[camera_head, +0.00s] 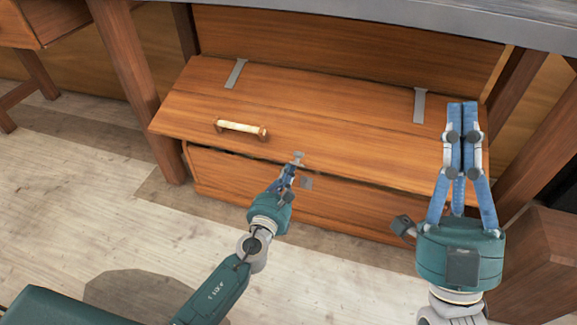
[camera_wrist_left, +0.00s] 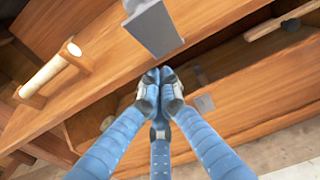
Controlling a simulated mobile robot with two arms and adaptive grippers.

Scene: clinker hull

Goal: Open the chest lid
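The wooden chest (camera_head: 290,205) has a brown plank lid (camera_head: 300,108) with a pale handle (camera_head: 240,127) and two grey hinge straps. The lid is slightly raised, with a dark gap between its front edge and the chest front. A metal hasp (camera_head: 298,157) hangs at the lid's front edge; it also shows in the left wrist view (camera_wrist_left: 152,25). My left gripper (camera_head: 291,170) is shut, its tips just below the hasp, near the gap; contact with the lid is unclear. My right gripper (camera_head: 462,105) is shut and empty, over the lid's right end.
A grey-topped table (camera_head: 390,22) stands over the chest, its wooden legs (camera_head: 135,85) on either side. A wooden block (camera_head: 540,260) stands at the right. A brown rod-like thing (camera_wrist_left: 272,27) shows in the gap. Pale floor (camera_head: 80,200) is clear at the left.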

